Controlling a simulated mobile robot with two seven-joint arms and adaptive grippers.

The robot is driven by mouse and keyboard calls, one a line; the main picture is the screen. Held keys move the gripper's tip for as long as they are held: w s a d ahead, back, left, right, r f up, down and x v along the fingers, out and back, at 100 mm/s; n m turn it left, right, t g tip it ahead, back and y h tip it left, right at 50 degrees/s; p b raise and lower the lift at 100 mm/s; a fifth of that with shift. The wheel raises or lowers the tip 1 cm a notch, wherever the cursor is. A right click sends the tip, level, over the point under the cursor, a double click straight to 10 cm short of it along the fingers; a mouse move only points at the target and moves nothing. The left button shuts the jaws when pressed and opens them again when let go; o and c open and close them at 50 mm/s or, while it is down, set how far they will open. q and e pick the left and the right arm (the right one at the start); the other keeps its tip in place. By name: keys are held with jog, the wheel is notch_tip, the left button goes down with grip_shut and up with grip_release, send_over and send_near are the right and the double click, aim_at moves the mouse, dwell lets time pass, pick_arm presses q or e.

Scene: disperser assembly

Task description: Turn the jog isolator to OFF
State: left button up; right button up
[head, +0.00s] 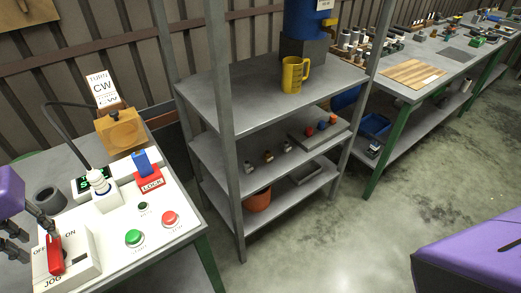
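The jog isolator (83,264) is a pale box at the lower left, marked OFF on its left, ON on its right and JOG on its front. Its red handle (54,256) stands roughly upright in the picture; which mark it points to is unclear. My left gripper (33,236) comes in from the left edge, its dark fingers spread apart beside the handle's left side. The upper finger is close to the handle's top; whether it touches is unclear. Nothing shows between the fingers. My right gripper is out of view.
A dark grey cup (49,199) stands behind the isolator. Grey shelves (222,117) with a yellow jug (294,75) stand to the right.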

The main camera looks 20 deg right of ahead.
aim_at(52, 250)
pick_arm(q)
jog(key=shift+f+p, duration=0.3)
jog(key=shift+f, duration=2.5)
grip_shut()
